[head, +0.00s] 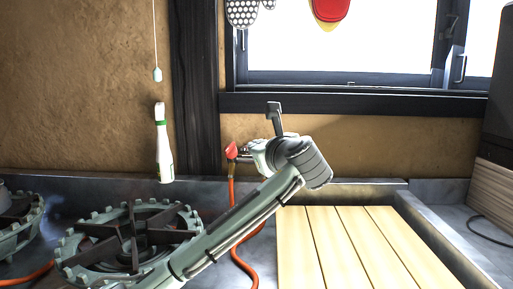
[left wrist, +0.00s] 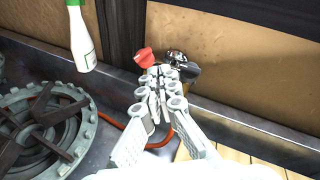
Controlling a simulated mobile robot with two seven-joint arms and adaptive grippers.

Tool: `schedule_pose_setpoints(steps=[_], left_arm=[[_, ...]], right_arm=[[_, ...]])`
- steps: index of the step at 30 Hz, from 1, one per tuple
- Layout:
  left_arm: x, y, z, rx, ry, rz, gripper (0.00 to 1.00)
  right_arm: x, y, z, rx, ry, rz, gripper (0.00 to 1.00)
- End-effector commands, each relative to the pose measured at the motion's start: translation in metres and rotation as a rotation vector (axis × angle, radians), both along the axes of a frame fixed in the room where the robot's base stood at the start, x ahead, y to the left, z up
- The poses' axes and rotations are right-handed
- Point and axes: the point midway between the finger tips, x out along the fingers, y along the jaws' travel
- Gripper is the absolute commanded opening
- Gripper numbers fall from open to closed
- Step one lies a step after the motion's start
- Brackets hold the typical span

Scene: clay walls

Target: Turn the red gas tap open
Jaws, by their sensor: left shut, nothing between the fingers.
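The red gas tap (head: 231,151) is on the clay wall below the window frame, left of my gripper. Its red handle also shows in the left wrist view (left wrist: 144,58), tilted, just left of my fingertips. My left gripper (head: 246,153) is shut and empty, with its fingers pointing at the tap. In the left wrist view the closed fingertips (left wrist: 160,72) are close beside the red handle; I cannot tell whether they touch it. They hide part of the tap body. A dark handle (left wrist: 187,71) is just right of the fingertips. My right gripper is not in view.
An orange hose (head: 232,200) runs down from the tap. A gas burner (head: 133,240) stands at the left front. A white bottle (head: 164,150) is in front of the wall. A slatted wooden board (head: 345,245) lies at the right. A dark post (head: 196,80) stands left of the window.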

Motion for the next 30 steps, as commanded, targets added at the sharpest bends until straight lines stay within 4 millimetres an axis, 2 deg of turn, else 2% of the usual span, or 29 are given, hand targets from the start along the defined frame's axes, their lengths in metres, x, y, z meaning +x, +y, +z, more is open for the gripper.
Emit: schedule_pose_setpoints(steps=[1,5,9,12,15,19,24,30], left_arm=[[-0.002,-0.001,0.001,0.003,-0.003,-0.002,0.09],[0.002,-0.007,0.012,0.040,-0.066,-0.044,0.25],[0.021,-0.014,0.021,0.136,-0.184,-0.163,0.42],[0.042,-0.004,0.011,0.201,-0.221,-0.257,0.52],[0.063,0.023,-0.008,0.239,-0.207,-0.325,0.52],[0.079,0.057,-0.030,0.247,-0.162,-0.365,0.52],[0.087,0.071,-0.039,0.264,-0.135,-0.387,0.52],[0.111,0.069,-0.040,0.266,-0.134,-0.386,0.52]], right_arm=[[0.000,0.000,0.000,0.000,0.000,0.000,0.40],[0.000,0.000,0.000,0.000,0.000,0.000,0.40],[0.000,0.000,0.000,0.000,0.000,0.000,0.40],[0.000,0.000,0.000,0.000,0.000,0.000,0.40],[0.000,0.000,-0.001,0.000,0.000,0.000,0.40],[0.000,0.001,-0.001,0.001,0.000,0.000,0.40],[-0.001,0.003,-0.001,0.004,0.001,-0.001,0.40],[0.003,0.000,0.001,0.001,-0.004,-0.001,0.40]])
